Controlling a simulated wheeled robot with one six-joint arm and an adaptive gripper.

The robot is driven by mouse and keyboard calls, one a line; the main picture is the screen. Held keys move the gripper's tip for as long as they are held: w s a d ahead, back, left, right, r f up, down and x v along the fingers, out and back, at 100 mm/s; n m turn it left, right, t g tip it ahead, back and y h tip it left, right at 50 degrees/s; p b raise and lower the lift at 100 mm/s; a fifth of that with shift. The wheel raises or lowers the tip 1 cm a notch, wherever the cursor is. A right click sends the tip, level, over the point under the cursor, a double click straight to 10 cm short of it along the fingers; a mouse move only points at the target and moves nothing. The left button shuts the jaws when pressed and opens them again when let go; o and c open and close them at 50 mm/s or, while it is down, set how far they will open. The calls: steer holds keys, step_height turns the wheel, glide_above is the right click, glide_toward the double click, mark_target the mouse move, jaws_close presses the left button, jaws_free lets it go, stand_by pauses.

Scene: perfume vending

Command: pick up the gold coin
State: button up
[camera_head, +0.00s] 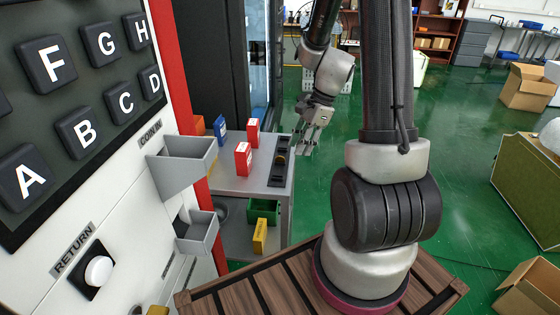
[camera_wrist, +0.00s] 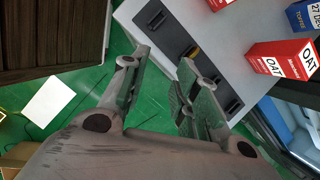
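The gold coin (camera_head: 281,160) is a small gold spot in a black holder (camera_head: 277,178) at the right edge of a grey table. In the wrist view the coin (camera_wrist: 194,52) shows as a gold sliver in one of the holder's slots, just beyond one fingertip, and is partly hidden. My gripper (camera_head: 308,143) is to the right of the holder in the head view, beside the table edge. The fingers appear clear of the coin.
Red boxes (camera_head: 243,159) and a blue box (camera_head: 220,130) stand on the grey table (camera_head: 228,181). A green bin (camera_head: 264,211) and a yellow box (camera_head: 260,236) are lower down. The vending panel (camera_head: 80,100) with its coin chute (camera_head: 184,167) is at left. Floor right of the table is open.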

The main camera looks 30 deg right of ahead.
mark_target(280, 160)
steer(key=w+a+f+m, duration=0.1)
steer(key=f+m, duration=0.1)
steer(key=w+a+f+m+t, duration=0.1)
steer(key=w+f+m, duration=0.1)
steer(key=w+a+f+m, duration=0.1)
steer(key=w+f, duration=0.1)
steer(key=shift+w+a+m, duration=0.1)
steer(key=shift+w+m, duration=0.05)
steer(key=shift+m, duration=0.25)
steer(key=shift+t, duration=0.3)
jaws_close()
